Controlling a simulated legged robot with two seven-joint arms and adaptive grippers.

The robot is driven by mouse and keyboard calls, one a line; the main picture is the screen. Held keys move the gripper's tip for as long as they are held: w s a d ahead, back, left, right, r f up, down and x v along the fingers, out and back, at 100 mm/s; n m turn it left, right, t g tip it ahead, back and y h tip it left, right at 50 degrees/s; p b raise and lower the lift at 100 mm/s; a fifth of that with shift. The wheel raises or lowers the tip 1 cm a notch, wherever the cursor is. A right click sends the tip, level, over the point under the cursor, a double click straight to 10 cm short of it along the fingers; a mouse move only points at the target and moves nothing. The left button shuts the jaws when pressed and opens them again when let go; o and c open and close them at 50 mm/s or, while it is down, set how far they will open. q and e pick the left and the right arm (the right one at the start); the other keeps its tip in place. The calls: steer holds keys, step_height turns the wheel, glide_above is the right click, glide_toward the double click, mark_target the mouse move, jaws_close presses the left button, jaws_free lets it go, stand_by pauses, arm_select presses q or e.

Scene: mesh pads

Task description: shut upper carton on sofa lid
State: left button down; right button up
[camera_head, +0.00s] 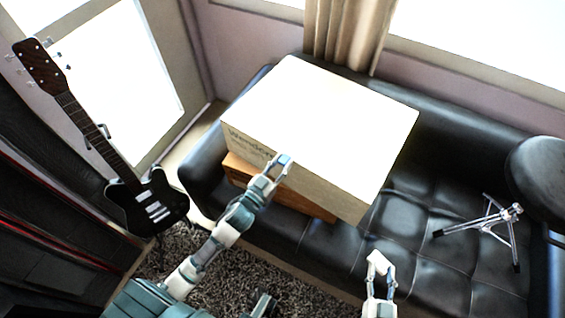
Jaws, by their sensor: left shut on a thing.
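The upper carton (310,169) is a large pale box with faint printing on its front side. It rests on a brown lower carton (238,166) on the black sofa (405,217). Its lid (320,110) shows as a broad, overexposed white top that looks flat; I cannot make out a gap under it. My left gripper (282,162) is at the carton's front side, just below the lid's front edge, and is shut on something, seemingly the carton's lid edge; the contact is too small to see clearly. My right gripper (380,262) is in front of the sofa, apart from the cartons; its finger opening is unclear.
An electric guitar (148,203) leans at the left by dark furniture. A folded metal stand (488,220) lies on the sofa's right seat, near a dark round object (540,170). A grey shaggy rug (215,272) covers the floor in front. A curtain (345,35) hangs behind.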

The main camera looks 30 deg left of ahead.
arm_select(q)
steer(key=shift+s+f, duration=0.1)
steer(key=shift+f, duration=0.65)
steer(key=c, duration=1.1)
jaws_free()
steer(key=shift+o, duration=1.3)
steer(key=shift+r, duration=0.2)
steer(key=shift+r, duration=0.1)
steer(key=s+a+f, duration=0.1)
steer(key=s, duration=1)
steer(key=shift+s+a, duration=0.35)
